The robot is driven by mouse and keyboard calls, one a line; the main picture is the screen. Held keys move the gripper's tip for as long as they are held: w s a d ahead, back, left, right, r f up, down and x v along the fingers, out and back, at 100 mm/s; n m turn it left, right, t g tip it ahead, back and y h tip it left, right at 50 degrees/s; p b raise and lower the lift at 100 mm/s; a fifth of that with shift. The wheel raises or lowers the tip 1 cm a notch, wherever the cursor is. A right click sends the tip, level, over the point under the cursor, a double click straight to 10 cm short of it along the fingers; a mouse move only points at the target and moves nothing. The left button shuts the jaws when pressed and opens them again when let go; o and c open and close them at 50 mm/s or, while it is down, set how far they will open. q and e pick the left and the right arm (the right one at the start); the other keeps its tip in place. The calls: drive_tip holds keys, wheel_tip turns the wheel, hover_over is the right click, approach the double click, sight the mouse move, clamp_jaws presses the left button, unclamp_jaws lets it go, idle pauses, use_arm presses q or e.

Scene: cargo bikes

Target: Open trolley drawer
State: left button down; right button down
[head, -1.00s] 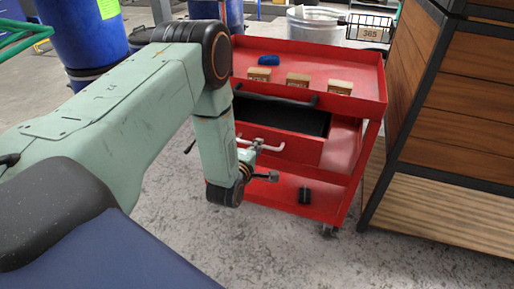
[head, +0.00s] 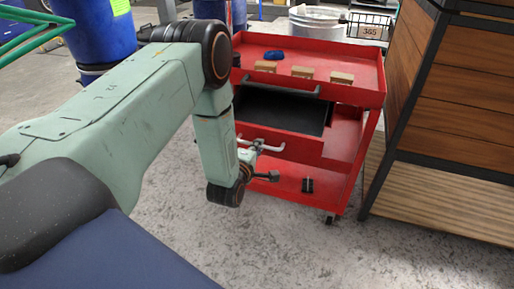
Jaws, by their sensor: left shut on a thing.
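A red trolley (head: 372,95) stands ahead with its drawer (head: 308,146) pulled out. The drawer's dark interior (head: 285,112) shows, and it looks empty. My left gripper (head: 262,161) is at the drawer front, beside a pale grey bar-like handle (head: 266,148). It is shut on the handle, though my own wrist hides part of the contact. My arm covers the left side of the drawer front. My right gripper is not in view.
The trolley's top holds a blue item (head: 274,56) and three small tan boxes (head: 303,72). A black item (head: 307,185) is on the lower shelf. A wooden-panelled crate (head: 455,110) stands close on the right. Blue barrels (head: 103,30) stand at the back left. The floor in front is clear.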

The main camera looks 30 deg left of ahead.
use_arm(q)
drive_tip(key=shift+w, duration=0.15)
drive_tip(key=c, duration=1.4)
unclamp_jaws()
drive_tip(key=shift+c, duration=0.2)
drive_tip(key=v, duration=1.2)
